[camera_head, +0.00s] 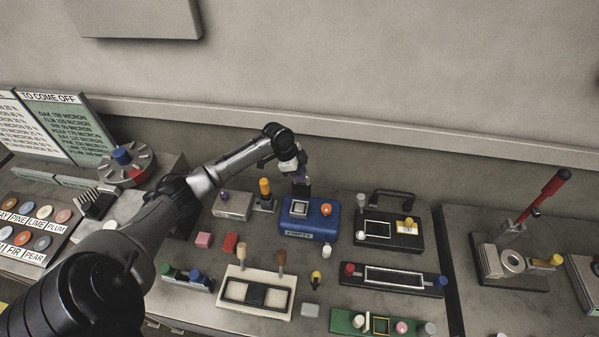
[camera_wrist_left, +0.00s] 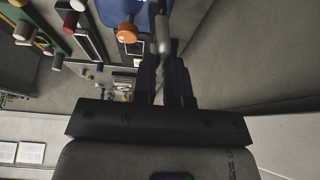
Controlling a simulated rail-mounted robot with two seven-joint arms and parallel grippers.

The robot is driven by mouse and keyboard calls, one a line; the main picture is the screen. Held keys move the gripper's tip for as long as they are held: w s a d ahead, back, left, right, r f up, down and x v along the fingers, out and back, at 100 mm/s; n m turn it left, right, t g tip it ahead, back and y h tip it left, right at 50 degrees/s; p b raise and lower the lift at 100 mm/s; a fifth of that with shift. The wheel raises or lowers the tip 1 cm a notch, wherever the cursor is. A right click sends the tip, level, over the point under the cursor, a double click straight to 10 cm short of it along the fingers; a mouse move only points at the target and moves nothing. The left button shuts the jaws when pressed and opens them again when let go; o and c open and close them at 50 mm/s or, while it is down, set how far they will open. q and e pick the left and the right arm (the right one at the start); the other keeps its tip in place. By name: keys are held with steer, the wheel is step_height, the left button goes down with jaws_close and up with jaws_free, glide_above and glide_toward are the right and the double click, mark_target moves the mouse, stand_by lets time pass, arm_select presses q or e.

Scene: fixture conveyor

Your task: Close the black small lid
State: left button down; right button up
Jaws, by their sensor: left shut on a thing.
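A blue box (camera_head: 322,226) labelled "EMPTY" stands on the bench, with a pale-framed square opening (camera_head: 299,208) in its top and an orange knob to the right of it. My left gripper (camera_head: 300,181) is at the back edge of this opening, pointing down. It is shut on a small dark piece, which seems to be the black small lid standing raised; the fingers hide most of it. In the left wrist view the fingers (camera_wrist_left: 163,92) are close together around a thin grey-dark part. The orange knob (camera_wrist_left: 127,33) shows beside them. My right gripper is not in view.
A black panel with a handle (camera_head: 389,228) lies right of the blue box, and a grey box (camera_head: 233,206) stands left. A cream panel with two brown-topped levers (camera_head: 257,292) is in front. A red-handled press (camera_head: 512,262) stands far right. The wall is close behind.

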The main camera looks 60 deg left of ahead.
arm_select(q)
steer(key=shift+s+d+r+p, duration=0.15)
steer(key=shift+s+d+p, duration=0.1)
steer(key=shift+p, duration=0.25)
steer(key=s+d+f+m+t+y+p, duration=0.1)
steer(key=s+d+f+t+y+p, duration=0.1)
steer(key=s+d+p, duration=0.2)
steer(key=p, duration=0.3)
steer(key=shift+s+d+t+y, duration=0.3)
steer(key=shift+d+t, duration=0.1)
steer(key=c, duration=1.3)
jaws_free()
steer(key=shift+c, duration=0.2)
steer(key=shift+o, duration=0.9)
